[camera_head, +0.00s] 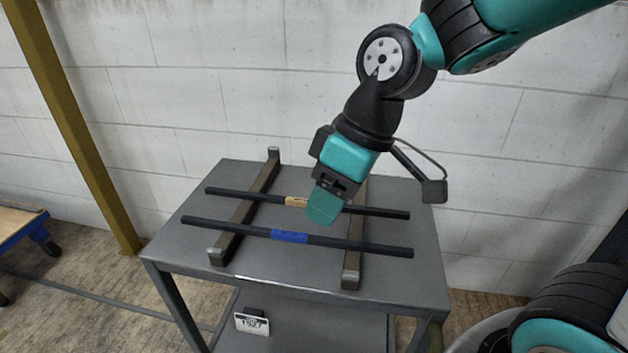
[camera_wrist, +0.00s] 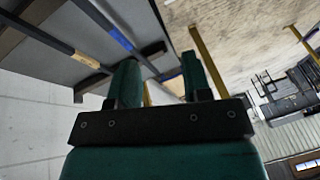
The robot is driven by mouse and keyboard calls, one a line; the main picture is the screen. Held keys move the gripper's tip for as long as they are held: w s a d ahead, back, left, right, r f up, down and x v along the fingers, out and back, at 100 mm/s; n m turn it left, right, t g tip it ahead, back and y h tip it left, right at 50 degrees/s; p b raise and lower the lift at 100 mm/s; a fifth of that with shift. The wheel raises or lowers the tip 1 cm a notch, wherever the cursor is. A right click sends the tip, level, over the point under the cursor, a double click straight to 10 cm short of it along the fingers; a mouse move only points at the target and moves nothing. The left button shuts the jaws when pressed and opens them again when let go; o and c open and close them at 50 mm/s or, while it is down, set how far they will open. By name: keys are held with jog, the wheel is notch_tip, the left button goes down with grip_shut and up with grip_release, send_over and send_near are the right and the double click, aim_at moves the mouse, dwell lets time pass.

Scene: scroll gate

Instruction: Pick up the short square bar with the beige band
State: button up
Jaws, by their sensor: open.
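The dark bar with the beige band (camera_head: 296,202) lies across two rails at the back of the grey table. In the wrist view its beige band (camera_wrist: 87,60) shows left of my fingers. A second dark bar with a blue band (camera_head: 289,236) lies in front, roughly parallel; its blue band also shows in the wrist view (camera_wrist: 112,35). My gripper (camera_head: 325,205) is tilted over the table, just right of the beige band in the head view, and hides part of that bar. In the wrist view my gripper (camera_wrist: 162,80) is open, with nothing between its fingers.
The left rail (camera_head: 246,208) and right rail (camera_head: 352,262) have raised end stops. The grey table (camera_head: 185,250) stands near a block wall (camera_head: 180,80). A yellow post (camera_head: 75,120) rises at the left.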

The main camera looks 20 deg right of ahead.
jog(key=w+d+r+n+p, duration=0.1)
jog(key=w+d+r+p, duration=0.3)
jog(key=w, duration=0.5)
jog(key=n+t+p, duration=0.1)
jog(key=n+p, duration=0.1)
send_near(302, 200)
jog(key=f, duration=0.1)
jog(key=a+f+b, duration=0.1)
jog(key=shift+s+a+f+h, duration=0.15)
jog(key=shift+f+h, duration=0.1)
jog(key=shift+h, duration=0.15)
jog(key=shift+w+x, duration=0.15)
jog(key=shift+x, duration=1.3)
jog(key=shift+w+x, duration=0.15)
jog(key=shift+x, duration=1.3)
jog(key=shift+r+t, duration=0.15)
jog(key=shift+t, duration=0.15)
grip_shut()
